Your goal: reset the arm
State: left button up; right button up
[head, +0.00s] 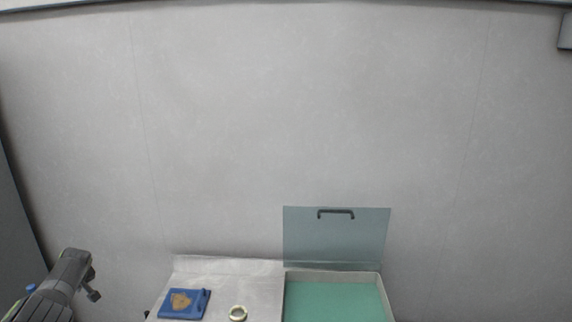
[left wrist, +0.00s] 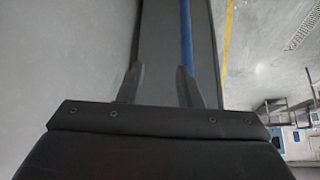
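My left arm (head: 60,285) comes in at the lower left of the head view, off to the left of the counter and apart from it. In the left wrist view my left gripper (left wrist: 158,78) has its two dark fingers spread, with nothing held between them. A blue stripe shows behind the fingers in the background. My right arm and gripper are not in view.
A pale counter (head: 222,268) at the bottom holds a blue packet (head: 170,311) with a brown emblem and a pale ring (head: 231,318). To their right, a green-bottomed box (head: 335,302) has its clear, handled lid (head: 335,240) raised. A plain wall stands behind.

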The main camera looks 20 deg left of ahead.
pick_arm(q)
jog(key=s+a+f+m+y, duration=0.15)
jog(key=s+f+m, duration=0.35)
jog(key=s, duration=0.6)
jog(key=s+a+f+m+t+y, duration=0.15)
jog(key=s+f+m, duration=0.25)
jog(key=s+m, duration=0.6)
jog(key=s+a+f+m, duration=0.3)
jog(key=s+f+m, duration=0.1)
jog(key=s, duration=0.9)
jog(key=s+d+f+n+h, duration=0.1)
jog(key=s+d+f+h, duration=0.1)
jog(key=d+f, duration=0.9)
jog(key=s+d+f+n+h, duration=0.1)
jog(key=s+d+f+h, duration=0.1)
jog(key=d+f, duration=0.95)
jog(key=d+f+n+g+h, duration=0.1)
jog(key=d+f+h, duration=0.25)
jog(key=d, duration=1.35)
jog(key=d+f+h, duration=0.2)
jog(key=d+f, duration=0.3)
jog(key=d, duration=1.2)
notch_tip(320, 180, down, 9)
jog(key=b, duration=0.9)
jog(key=shift+s+d+f, duration=0.15)
jog(key=shift+s+d, duration=0.2)
jog(key=shift+s, duration=0.1)
